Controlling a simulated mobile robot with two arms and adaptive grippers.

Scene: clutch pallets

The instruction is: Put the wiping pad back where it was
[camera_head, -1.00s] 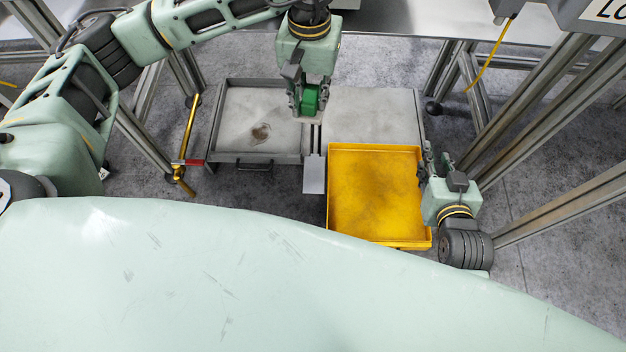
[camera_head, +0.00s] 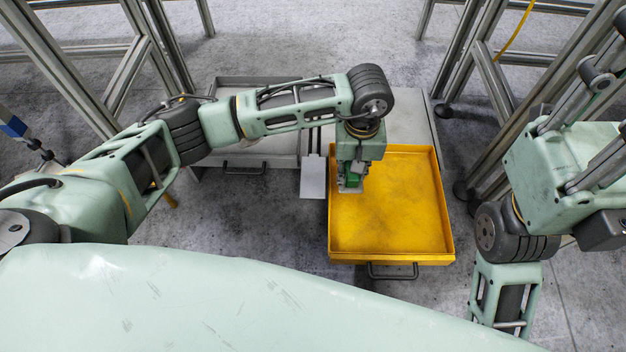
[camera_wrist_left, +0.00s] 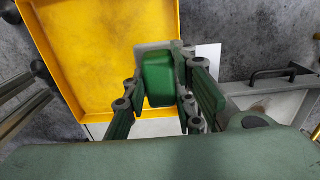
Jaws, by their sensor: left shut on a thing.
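My left gripper (camera_head: 350,184) points down and is shut on a green block, which I take to be the wiping pad (camera_wrist_left: 158,80). In the left wrist view the block sits between the finger links. In the head view, the gripper is over the left side of the yellow tray (camera_head: 390,259), near its far left corner; I cannot tell how high. A small light grey plate (camera_head: 313,181) lies just left of the tray. My right gripper (camera_head: 600,115) is at the right edge of the head view, with its fingertips cut off.
A grey tray (camera_head: 235,169) with a front handle is at the left, partly hidden by my left arm. Metal frame posts (camera_head: 500,85) stand on both sides. The grey floor (camera_head: 250,215) in front of the trays is clear.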

